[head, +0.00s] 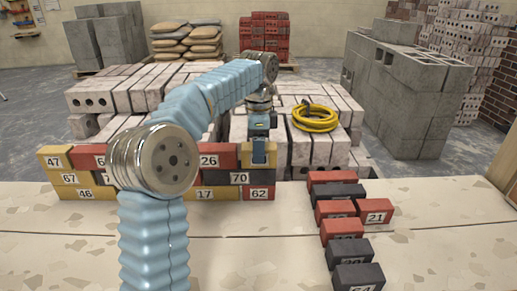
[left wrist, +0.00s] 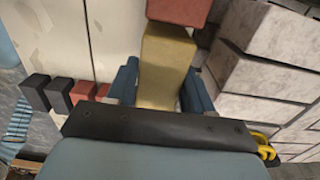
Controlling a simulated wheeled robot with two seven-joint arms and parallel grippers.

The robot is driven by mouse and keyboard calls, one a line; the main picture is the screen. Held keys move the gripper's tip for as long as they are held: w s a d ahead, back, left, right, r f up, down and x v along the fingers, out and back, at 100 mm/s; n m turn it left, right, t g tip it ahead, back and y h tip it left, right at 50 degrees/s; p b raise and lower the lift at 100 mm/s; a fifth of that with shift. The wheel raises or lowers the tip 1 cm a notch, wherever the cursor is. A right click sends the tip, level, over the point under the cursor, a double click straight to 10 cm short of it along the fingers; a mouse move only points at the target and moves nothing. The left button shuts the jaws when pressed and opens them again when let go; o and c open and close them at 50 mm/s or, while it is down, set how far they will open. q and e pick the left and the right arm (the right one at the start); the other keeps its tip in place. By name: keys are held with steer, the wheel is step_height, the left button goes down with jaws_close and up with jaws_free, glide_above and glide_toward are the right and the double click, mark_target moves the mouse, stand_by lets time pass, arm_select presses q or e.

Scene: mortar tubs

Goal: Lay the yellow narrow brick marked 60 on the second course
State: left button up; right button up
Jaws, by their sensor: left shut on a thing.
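My left gripper (head: 259,150) is shut on a yellow brick (left wrist: 166,58) at the right end of the wall's top row. In the left wrist view it lies between the two blue fingers, its end close to a red brick (left wrist: 180,10). In the head view this is the red brick marked 26 (head: 209,161). I cannot read the held brick's number or tell whether it rests fully. Below are the dark brick marked 70 (head: 239,178) and the red brick marked 62 (head: 258,194). My right gripper is not in view.
Several loose red and dark bricks, one marked 21 (head: 376,217), lie on the pale bench (head: 440,235) to the right. Behind the wall stand pale block stacks with a yellow hose coil (head: 315,118). My left arm hides the wall's middle.

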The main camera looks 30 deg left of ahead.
arm_select(q)
steer(key=o, duration=1.4)
steer(key=shift+f, duration=0.1)
steer(key=shift+c, duration=0.2)
step_height(320, 180, up, 7)
steer(key=shift+f+p, duration=0.15)
steer(key=shift+p, duration=0.75)
steer(key=shift+r, duration=0.55)
